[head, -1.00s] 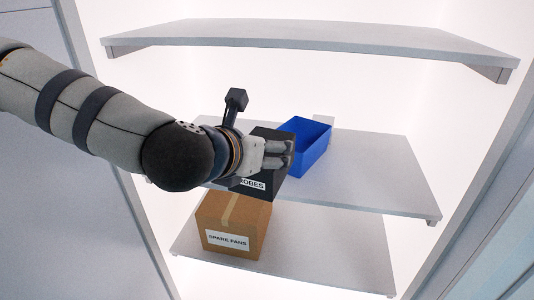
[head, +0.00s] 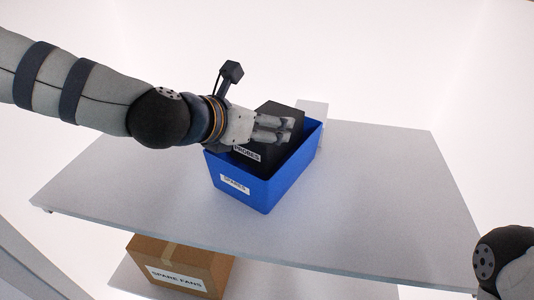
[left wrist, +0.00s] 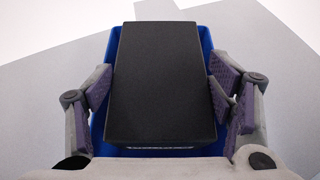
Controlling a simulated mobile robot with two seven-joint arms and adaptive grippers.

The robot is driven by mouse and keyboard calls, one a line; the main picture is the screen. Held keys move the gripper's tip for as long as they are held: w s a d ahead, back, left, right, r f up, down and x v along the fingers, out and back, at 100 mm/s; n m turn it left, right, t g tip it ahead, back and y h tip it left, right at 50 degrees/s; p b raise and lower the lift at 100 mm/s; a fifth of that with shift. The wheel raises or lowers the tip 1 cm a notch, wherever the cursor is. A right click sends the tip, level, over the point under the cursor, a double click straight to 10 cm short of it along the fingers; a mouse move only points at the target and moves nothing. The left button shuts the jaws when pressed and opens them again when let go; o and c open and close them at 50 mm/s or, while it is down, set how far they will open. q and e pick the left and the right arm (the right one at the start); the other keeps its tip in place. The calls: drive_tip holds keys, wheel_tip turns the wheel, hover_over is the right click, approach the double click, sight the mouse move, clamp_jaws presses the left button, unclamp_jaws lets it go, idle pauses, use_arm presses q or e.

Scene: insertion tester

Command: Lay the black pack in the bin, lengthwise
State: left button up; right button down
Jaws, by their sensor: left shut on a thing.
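The black pack (head: 281,112), with a white label reading PROBES, is held at the mouth of the blue bin (head: 264,188). Its top stands above the rim and its lower part is hidden behind the front wall, so I cannot tell whether it touches the floor. My left gripper (head: 284,130) is shut on the pack. In the left wrist view the pack (left wrist: 165,80) lies between the finger pads, its long side along the bin's (left wrist: 204,42), with blue walls showing at both sides. My right gripper is out of view.
The bin stands on a grey shelf (head: 380,190) with free room to its left and right. A pale block (head: 312,109) is behind it. A cardboard box (head: 180,268) marked SPARE FANS sits on the shelf below.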

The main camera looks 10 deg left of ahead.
use_arm(q)
wheel_tip(320, 180, down, 5)
drive_tip(key=shift+s+f+b, duration=0.15)
drive_tip(key=shift+b, duration=0.35)
drive_tip(key=shift+f, duration=0.2)
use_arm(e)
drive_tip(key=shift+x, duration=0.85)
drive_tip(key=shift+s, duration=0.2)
use_arm(q)
drive_tip(key=shift+f, duration=0.25)
drive_tip(key=o, duration=1)
